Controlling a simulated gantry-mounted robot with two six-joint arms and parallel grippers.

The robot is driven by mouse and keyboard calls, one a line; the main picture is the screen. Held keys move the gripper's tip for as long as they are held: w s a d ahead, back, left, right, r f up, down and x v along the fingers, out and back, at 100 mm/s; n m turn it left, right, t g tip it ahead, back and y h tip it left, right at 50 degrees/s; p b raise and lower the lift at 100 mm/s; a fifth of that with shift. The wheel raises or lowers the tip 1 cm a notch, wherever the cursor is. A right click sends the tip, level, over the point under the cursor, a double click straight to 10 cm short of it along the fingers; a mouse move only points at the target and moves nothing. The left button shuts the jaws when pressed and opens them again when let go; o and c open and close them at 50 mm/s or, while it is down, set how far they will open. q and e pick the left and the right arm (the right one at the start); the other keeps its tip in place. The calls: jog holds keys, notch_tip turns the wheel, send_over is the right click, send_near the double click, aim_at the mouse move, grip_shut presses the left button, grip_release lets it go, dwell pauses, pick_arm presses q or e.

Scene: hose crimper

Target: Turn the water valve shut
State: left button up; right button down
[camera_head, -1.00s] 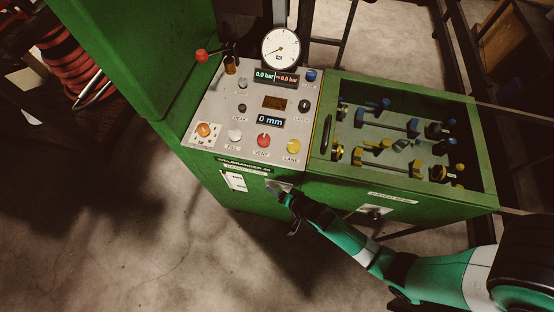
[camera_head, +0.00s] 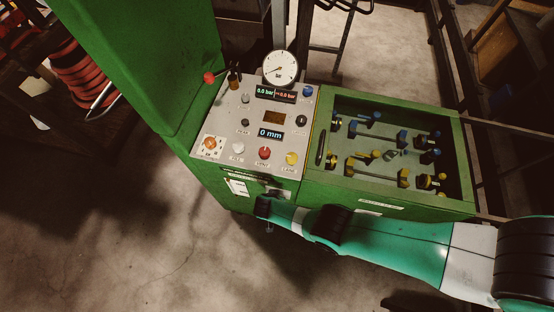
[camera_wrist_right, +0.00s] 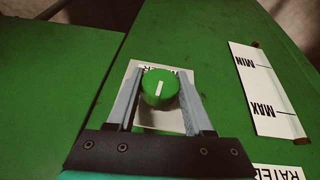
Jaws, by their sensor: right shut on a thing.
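A round green knob (camera_wrist_right: 160,88) with a white line on its face sits on a white plate (camera_wrist_right: 145,118) on the green machine's front. The line runs nearly straight up in the right wrist view. The plate's lettering is mostly hidden. My right gripper (camera_wrist_right: 162,84) is shut on this knob, one finger on each side. In the head view my right gripper (camera_head: 264,204) is at the machine's front, below the control panel, and my arm hides the knob. My left gripper is not in view.
A white MIN/MAX strip (camera_wrist_right: 262,88) is right of the knob. The sloped control panel (camera_head: 245,165) has a dial gauge (camera_head: 280,69), coloured knobs and a 0 mm display (camera_head: 270,133). An open green tray (camera_head: 465,150) with blue and yellow parts is to the right. The floor in front is clear.

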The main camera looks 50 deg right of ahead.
jog(key=shift+w+f+b, duration=0.1)
jog(key=shift+f+b, duration=0.05)
jog(key=shift+b, duration=0.2)
jog(key=shift+g, duration=0.4)
jog(key=shift+r, duration=0.3)
jog(key=shift+c, duration=1.5)
grip_release()
jog(key=p+v, duration=0.9)
jog(key=v, duration=0.2)
jog(key=shift+a+r, duration=0.15)
jog(key=shift+a, duration=0.25)
